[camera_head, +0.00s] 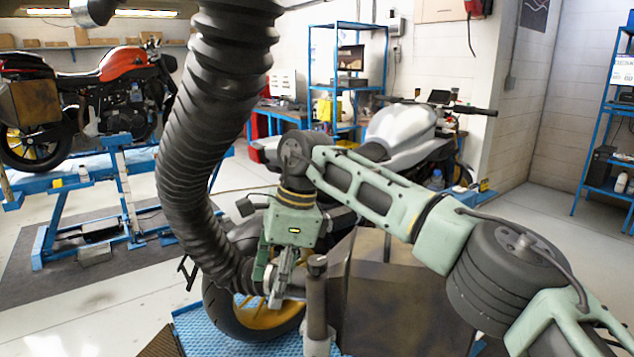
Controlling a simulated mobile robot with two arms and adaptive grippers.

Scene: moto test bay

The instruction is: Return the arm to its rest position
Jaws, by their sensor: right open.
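My right arm comes in from the right edge, pale green with dark joints, bent at an elbow and reaching to the middle. My right gripper (277,292) hangs down from its wrist, open, close beside the lower end of a thick black corrugated hose (205,140). I cannot tell whether the gripper touches the hose. The hose hangs from the top and curves down to the rear wheel of a silver motorcycle (402,127). The arm hides part of this motorcycle. My left gripper is not in view.
A worn brown box (400,305) stands just right of the gripper, beside a dark upright post (317,300). A blue lift platform (225,335) lies below. An orange motorcycle (115,65) stands on a blue lift at left. Blue shelves (590,130) stand at right; floor before them is clear.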

